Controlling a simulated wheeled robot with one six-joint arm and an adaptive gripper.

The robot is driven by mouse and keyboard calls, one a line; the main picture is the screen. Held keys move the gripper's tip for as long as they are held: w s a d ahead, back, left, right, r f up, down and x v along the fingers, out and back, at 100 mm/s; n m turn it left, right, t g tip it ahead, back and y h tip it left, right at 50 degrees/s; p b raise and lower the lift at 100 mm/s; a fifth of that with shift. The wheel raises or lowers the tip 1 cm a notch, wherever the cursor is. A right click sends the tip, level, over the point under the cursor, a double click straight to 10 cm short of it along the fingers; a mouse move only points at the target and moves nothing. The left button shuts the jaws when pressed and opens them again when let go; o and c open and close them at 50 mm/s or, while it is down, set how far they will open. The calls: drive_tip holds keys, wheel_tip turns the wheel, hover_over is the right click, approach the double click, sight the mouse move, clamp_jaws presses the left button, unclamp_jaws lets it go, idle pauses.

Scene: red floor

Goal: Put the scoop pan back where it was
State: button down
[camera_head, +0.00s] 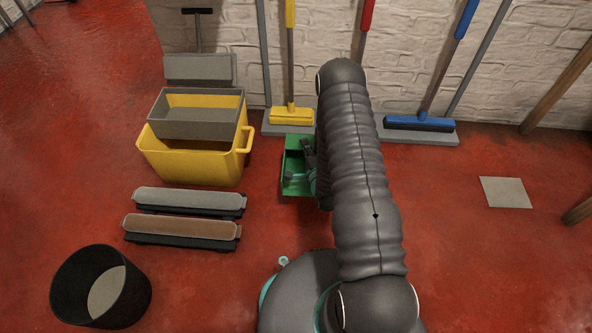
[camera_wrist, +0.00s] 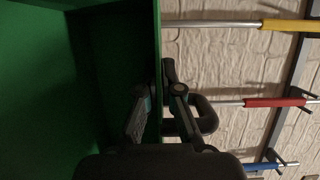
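The scoop pan is a green, open box-like pan (camera_head: 297,184), seen left of my arm in the head view. Its right part is hidden behind the arm. In the wrist view the pan (camera_wrist: 70,80) fills the left half, with its side wall running up the middle. My gripper (camera_head: 309,164) is at the pan's right side. In the wrist view my gripper (camera_wrist: 158,98) has one finger inside the pan and one outside, closed on the side wall between them. Whether the pan touches the floor is hard to tell.
Left stand a yellow bucket (camera_head: 190,165) with a grey insert, two long brush heads (camera_head: 185,227) and a black bin (camera_head: 70,285). Yellow (camera_head: 291,115) and blue (camera_head: 420,123) brooms lean at the brick wall. A pale square (camera_head: 505,192) lies right; red floor around it is clear.

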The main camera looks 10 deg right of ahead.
drive_tip(key=shift+w+a+f+b, duration=0.45)
drive_tip(key=shift+w+a+f, duration=0.2)
drive_tip(key=shift+w+f, duration=1.2)
drive_tip(key=shift+w+a+f+b, duration=0.4)
drive_tip(key=shift+w+a+f, duration=0.3)
drive_tip(key=shift+w+f, duration=1.1)
drive_tip(key=shift+w+a+f+b, duration=0.45)
drive_tip(key=shift+w+a+f, duration=0.2)
drive_tip(key=shift+w+f, duration=1.15)
drive_tip(key=shift+s+f, duration=0.1)
drive_tip(key=shift+f, duration=0.1)
drive_tip(key=c, duration=1.3)
unclamp_jaws()
